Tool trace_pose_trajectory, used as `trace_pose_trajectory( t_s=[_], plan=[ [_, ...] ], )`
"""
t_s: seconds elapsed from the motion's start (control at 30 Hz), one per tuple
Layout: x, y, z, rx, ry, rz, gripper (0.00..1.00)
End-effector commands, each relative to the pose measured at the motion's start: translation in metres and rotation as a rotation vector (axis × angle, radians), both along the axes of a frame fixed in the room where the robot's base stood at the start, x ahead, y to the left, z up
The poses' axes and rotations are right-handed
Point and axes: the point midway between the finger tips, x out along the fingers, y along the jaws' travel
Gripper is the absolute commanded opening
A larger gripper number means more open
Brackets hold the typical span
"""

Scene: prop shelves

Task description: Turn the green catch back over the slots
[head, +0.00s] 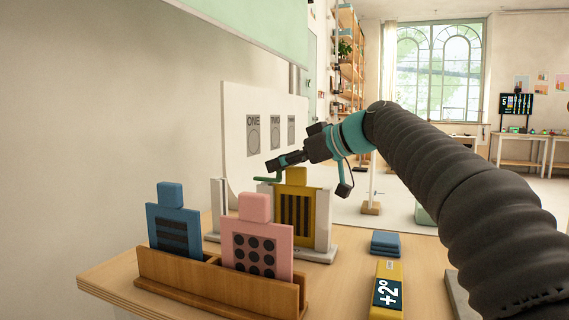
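The green catch (268,180) is a thin bar beside the handle of a yellow plate (311,212) with dark vertical stripes. The plate stands upright in a white holder (324,219) in front of a white panel. My gripper (273,166) is just above the catch, pointing left and slightly down. Its fingers are small and dark here, so I cannot tell whether they are open or touch the catch. The slots are mostly hidden behind the yellow and pink plates.
A wooden rack (215,281) in front holds a blue plate (173,231) and a pink plate (257,246). Blue blocks (386,242) and a yellow block marked +2° (388,290) lie on the table to the right. The white panel (237,110) stands behind.

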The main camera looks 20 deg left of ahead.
Motion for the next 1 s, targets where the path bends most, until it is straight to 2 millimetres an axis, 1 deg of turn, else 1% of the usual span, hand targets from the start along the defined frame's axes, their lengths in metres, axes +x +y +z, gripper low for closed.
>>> trace_pose_trajectory(
  t_s=[0.17, 0.27, 0.6, 0.7, 0.83, 1.0],
  plan=[
    [0.0, -0.004, 0.002, 0.001, -0.001, -0.002, 0.53],
    [-0.002, -0.014, 0.006, 0.001, -0.001, -0.003, 0.53],
    [-0.018, -0.072, 0.031, 0.0, -0.003, -0.003, 0.53],
    [-0.022, -0.086, 0.037, 0.0, -0.001, -0.003, 0.53],
    [-0.026, -0.1, 0.043, 0.001, -0.001, -0.002, 0.53],
    [-0.028, -0.107, 0.046, 0.0, 0.0, 0.0, 0.53]
  ],
)
